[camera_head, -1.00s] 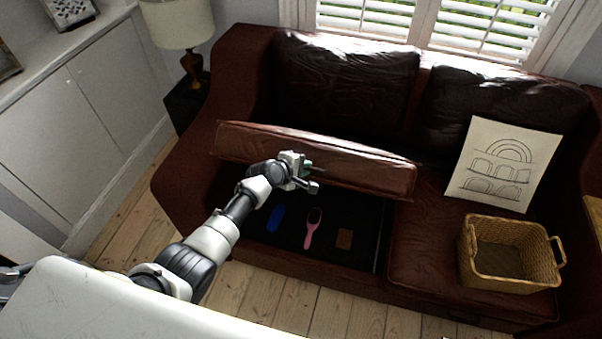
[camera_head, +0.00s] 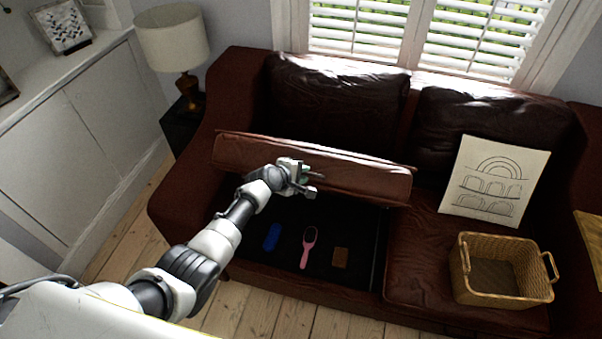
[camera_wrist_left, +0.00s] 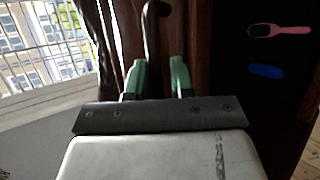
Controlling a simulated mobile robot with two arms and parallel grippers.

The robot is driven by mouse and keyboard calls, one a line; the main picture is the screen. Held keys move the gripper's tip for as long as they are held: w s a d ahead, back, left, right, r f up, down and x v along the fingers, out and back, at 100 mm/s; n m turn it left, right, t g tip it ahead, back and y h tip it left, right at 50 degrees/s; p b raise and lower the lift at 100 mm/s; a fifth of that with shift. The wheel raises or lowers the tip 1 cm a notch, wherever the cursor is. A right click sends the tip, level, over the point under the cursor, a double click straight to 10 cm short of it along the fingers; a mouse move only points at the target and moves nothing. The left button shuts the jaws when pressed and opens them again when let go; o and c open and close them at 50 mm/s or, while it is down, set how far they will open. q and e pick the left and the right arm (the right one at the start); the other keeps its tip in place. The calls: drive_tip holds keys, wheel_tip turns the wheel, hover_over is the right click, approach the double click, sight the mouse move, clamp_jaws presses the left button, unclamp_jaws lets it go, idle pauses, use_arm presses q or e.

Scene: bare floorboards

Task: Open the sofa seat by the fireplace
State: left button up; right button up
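The dark red leather sofa has its left seat cushion (camera_head: 345,176) tilted up like a lid. Under it a black compartment (camera_head: 345,225) shows, holding a blue oblong thing (camera_head: 272,237), a pink-handled brush (camera_head: 308,248) and a small brown block (camera_head: 340,257). My left gripper (camera_head: 308,180) is at the front face of the raised seat, near its middle. In the left wrist view its two green fingers (camera_wrist_left: 158,80) stand apart, with brown-red seat surface and a dark curved piece (camera_wrist_left: 151,35) beyond and between them. I cannot tell whether they touch it. My right gripper is not in view.
A wicker basket (camera_head: 500,292) and a paper drawing (camera_head: 494,182) are on the right seat. A lamp (camera_head: 173,40) on a dark side table stands left of the sofa. A white cabinet (camera_head: 85,130) lines the left wall. Bare floorboards (camera_head: 260,312) lie in front.

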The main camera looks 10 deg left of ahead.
use_arm(q)
drive_tip(key=shift+o, duration=1.2)
drive_tip(key=shift+s, duration=0.1)
drive_tip(key=shift+s+a+r, duration=0.15)
drive_tip(key=shift+r, duration=0.05)
drive_tip(key=p+v, duration=0.2)
drive_tip(key=v, duration=0.8)
drive_tip(key=shift+p, duration=0.3)
